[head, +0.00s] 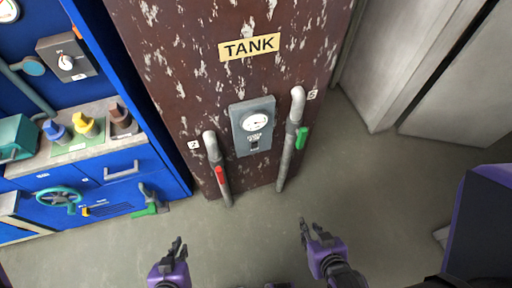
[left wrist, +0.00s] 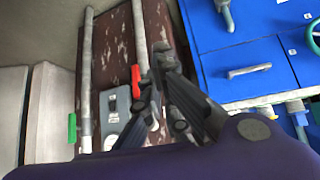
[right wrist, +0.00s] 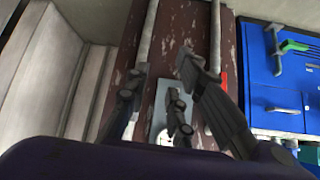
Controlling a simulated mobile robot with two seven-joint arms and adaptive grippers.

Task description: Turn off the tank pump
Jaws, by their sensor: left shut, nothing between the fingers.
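The rusty brown tank panel (head: 180,60) carries a yellow label reading TANK (head: 250,47). On it is a grey control box (head: 241,140) with a round white gauge (head: 256,121) and a small dark switch (head: 254,144); the switch's position is too small to tell. The box also shows in the left wrist view (left wrist: 110,105) and partly in the right wrist view. My left gripper (head: 178,243) is shut and empty, in front of and below the panel. My right gripper (head: 309,226) is open and empty, below right of the box. Neither touches the panel.
Grey pipes flank the box, one with a red lever (head: 220,175), one with a green lever (head: 301,138). A blue workbench (head: 125,165) with colored valves, a handwheel (head: 59,200) and a switch box (head: 67,60) stands left. Grey cabinets are at the right. The floor between is clear.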

